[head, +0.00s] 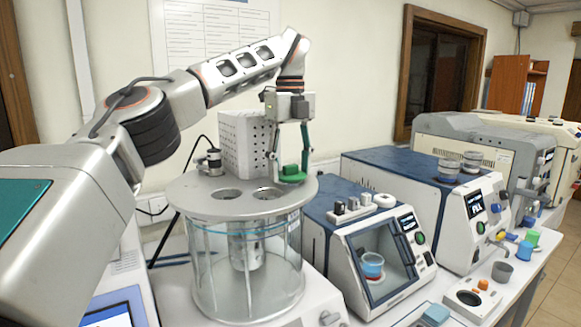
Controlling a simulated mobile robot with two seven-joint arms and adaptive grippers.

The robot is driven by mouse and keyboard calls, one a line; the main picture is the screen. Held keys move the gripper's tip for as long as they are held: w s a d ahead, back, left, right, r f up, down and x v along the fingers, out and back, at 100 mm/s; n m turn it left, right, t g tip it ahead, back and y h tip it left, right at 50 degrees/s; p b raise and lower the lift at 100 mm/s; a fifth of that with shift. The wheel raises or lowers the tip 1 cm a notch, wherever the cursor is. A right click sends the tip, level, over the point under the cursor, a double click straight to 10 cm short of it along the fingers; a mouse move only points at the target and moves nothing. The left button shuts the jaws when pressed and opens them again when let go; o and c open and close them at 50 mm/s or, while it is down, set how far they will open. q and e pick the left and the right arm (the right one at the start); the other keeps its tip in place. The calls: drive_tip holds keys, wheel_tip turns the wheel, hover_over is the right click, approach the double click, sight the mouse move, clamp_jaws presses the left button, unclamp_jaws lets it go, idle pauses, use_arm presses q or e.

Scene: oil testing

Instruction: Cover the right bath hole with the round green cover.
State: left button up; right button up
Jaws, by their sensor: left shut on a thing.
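The bath is a clear glass vessel with a round grey metal lid (205,209). Its left hole (226,194) and right hole (268,193) are both visible and uncovered, near the middle of the lid. My left gripper (290,165) points down over the lid's right rear part and is shut on the round green cover (291,175). The cover is to the right of and behind the right hole, level or nearly so. I cannot tell whether it touches the lid. My right gripper is not in view.
A small metal fitting (209,161) stands at the lid's rear left. A perforated grey box (245,143) stands behind the bath. A blue and white tester (360,235) stands close on the right, with more instruments beyond it. The lid's front is clear.

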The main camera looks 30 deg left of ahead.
use_arm(q)
drive_tip(key=shift+f+b, duration=0.3)
drive_tip(key=shift+f, duration=0.15)
drive_tip(key=o, duration=0.8)
